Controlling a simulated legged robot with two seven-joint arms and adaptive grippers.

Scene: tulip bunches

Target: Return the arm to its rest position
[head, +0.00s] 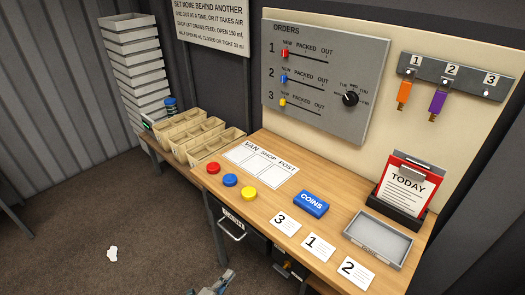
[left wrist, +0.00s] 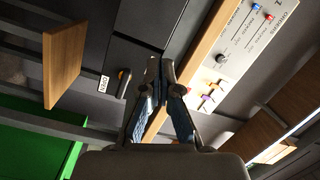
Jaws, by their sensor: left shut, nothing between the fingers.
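My left gripper (head: 215,286) shows only in part at the bottom edge of the head view, in front of the bench and apart from everything on it. In the left wrist view its two fingers (left wrist: 160,72) come together at the tips, shut with nothing between them. The rest of the left arm is out of the picture. My right gripper is in neither view.
The wooden bench (head: 262,200) carries red (head: 213,168), blue and yellow buttons, a COINS block (head: 311,203), number cards and a grey tray (head: 378,240). Brown bins (head: 205,137) stand at the left. A drawer handle (head: 231,231) juts from the front. Floor at the left is mostly clear.

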